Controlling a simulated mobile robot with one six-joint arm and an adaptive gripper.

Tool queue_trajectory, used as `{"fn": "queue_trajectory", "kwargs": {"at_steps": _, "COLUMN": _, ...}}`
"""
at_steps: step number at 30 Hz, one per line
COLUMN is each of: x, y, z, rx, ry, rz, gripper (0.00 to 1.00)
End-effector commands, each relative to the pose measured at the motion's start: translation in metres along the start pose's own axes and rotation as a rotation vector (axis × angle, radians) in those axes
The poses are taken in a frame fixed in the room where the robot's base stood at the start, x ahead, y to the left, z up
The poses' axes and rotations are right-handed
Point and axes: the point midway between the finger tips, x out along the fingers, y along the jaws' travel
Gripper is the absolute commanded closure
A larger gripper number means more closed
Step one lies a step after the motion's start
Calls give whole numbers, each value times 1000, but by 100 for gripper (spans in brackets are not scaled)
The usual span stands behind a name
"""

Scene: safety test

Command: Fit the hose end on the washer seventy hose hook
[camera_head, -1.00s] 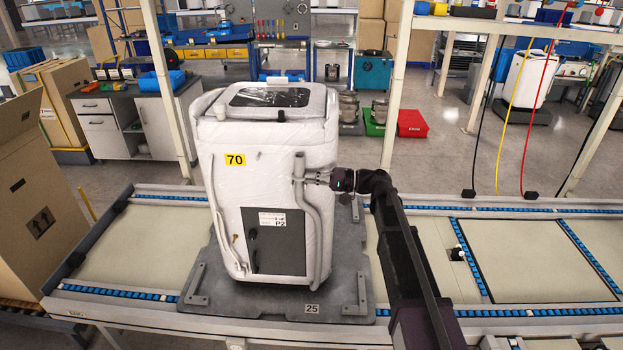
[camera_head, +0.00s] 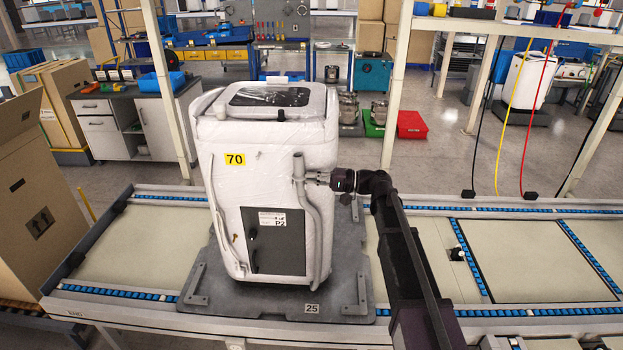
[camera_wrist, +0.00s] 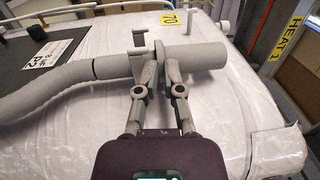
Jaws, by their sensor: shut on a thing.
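The washer (camera_head: 215,165) is wrapped in white film and has a yellow 70 label (camera_head: 235,159). My gripper (camera_head: 312,178) is at its right front, shut on the grey hose end (camera_head: 298,163). In the wrist view, the fingers (camera_wrist: 157,72) pinch a collar behind the hose end (camera_wrist: 205,58), which points right. The hose (camera_wrist: 50,90) bends away left. A grey forked bracket (camera_wrist: 140,43) stands just beyond the grip; I cannot tell whether it is the hook or part of the hose. A white peg (camera_wrist: 223,28) projects near the label.
The washer stands on a dark grey pallet (camera_head: 335,306) on a roller conveyor (camera_head: 520,211). White frame posts (camera_head: 397,85) rise behind it. An open cardboard box (camera_head: 40,200) is close on the left. The conveyor to the right of my arm is largely clear.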

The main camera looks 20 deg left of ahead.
Motion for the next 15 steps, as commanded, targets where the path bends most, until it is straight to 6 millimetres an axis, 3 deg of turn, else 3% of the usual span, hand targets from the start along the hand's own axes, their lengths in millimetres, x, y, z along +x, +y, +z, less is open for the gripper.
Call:
{"fn": "queue_trajectory", "kwargs": {"at_steps": 1, "x": -4, "y": 12, "z": 4, "rx": 1, "ry": -5, "rz": 44, "gripper": 87}}
{"fn": "queue_trajectory", "kwargs": {"at_steps": 5, "x": -4, "y": 12, "z": 4, "rx": 1, "ry": -5, "rz": 45, "gripper": 49}}
{"fn": "queue_trajectory", "kwargs": {"at_steps": 15, "x": -2, "y": 9, "z": 2, "rx": -1, "ry": -3, "rz": 40, "gripper": 49}}
